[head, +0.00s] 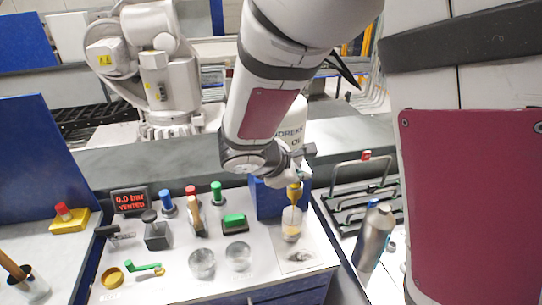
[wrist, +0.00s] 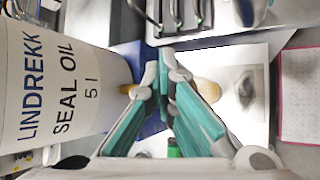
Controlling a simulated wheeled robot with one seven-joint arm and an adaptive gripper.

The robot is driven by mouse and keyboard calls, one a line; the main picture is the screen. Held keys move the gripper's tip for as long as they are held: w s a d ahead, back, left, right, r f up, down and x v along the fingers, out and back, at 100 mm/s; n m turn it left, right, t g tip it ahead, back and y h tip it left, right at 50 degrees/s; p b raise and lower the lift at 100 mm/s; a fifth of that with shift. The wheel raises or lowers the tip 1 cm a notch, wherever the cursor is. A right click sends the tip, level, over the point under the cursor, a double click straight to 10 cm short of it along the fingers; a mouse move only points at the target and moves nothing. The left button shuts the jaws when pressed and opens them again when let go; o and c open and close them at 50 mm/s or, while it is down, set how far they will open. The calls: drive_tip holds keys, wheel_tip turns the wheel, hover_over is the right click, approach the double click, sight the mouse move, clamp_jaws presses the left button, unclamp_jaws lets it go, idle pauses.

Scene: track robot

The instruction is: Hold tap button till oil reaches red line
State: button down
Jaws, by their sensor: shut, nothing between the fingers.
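A white oil drum (wrist: 60,85) reads "LINDREKK SEAL OIL 5 l" in the wrist view; in the head view it shows partly behind my arm (head: 290,125). A blue stand (head: 267,203) is below it. A yellow tap (head: 294,193) sticks out at the stand's right side. A clear glass (head: 291,224) stands under the tap with pale yellow oil in its lower part. I cannot make out a red line. My gripper (head: 297,176) is shut and empty, pointing down at the tap. Its teal fingers (wrist: 163,68) meet in the wrist view. They hide the button, so contact is unclear.
A pressure display (head: 130,200) reads "0.0 bar VENTED". A wire rack (head: 350,190) and a grey metal bottle (head: 373,238) are at right.

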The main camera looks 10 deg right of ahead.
sight(298, 186)
drive_tip(key=shift+r, duration=0.1)
idle(0.3)
drive_tip(key=shift+r+p, duration=0.6)
drive_tip(key=shift+r, duration=0.15)
drive_tip(key=shift+s+r+p, duration=0.15)
drive_tip(key=shift+r+p, duration=0.85)
drive_tip(key=shift+r, duration=0.5)
drive_tip(key=shift+r+p, duration=0.55)
drive_tip(key=shift+r, duration=0.45)
